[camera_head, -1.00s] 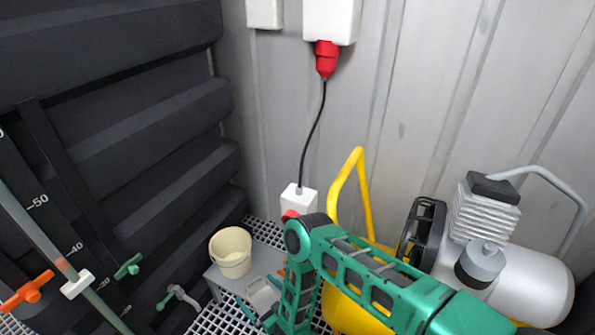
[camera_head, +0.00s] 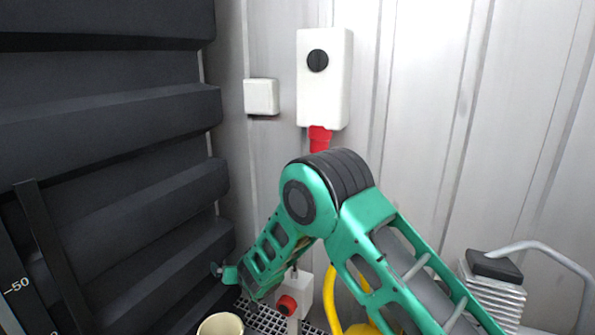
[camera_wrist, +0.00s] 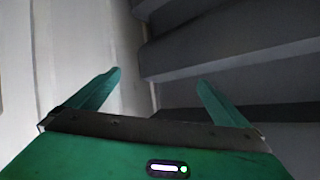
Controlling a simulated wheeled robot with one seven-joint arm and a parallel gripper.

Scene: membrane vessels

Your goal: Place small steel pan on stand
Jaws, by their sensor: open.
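My gripper (camera_wrist: 158,79) is open in the wrist view, its two green fingers spread apart with nothing between them. Behind the fingers are only pale wall and dark ribbed surface. In the head view my green arm rises to a bent elbow, and its lower part slopes down to the left. The gripper's fingers cannot be made out there. I cannot see the small steel pan or the stand in either current view.
The rim of a cream bucket (camera_head: 220,325) shows at the bottom edge. A dark ribbed tank (camera_head: 100,130) fills the left. A white switch box (camera_head: 324,80) is on the wall. A white box with a red knob (camera_head: 302,297), a yellow bar (camera_head: 335,300) and a compressor (camera_head: 495,285) stand behind my arm.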

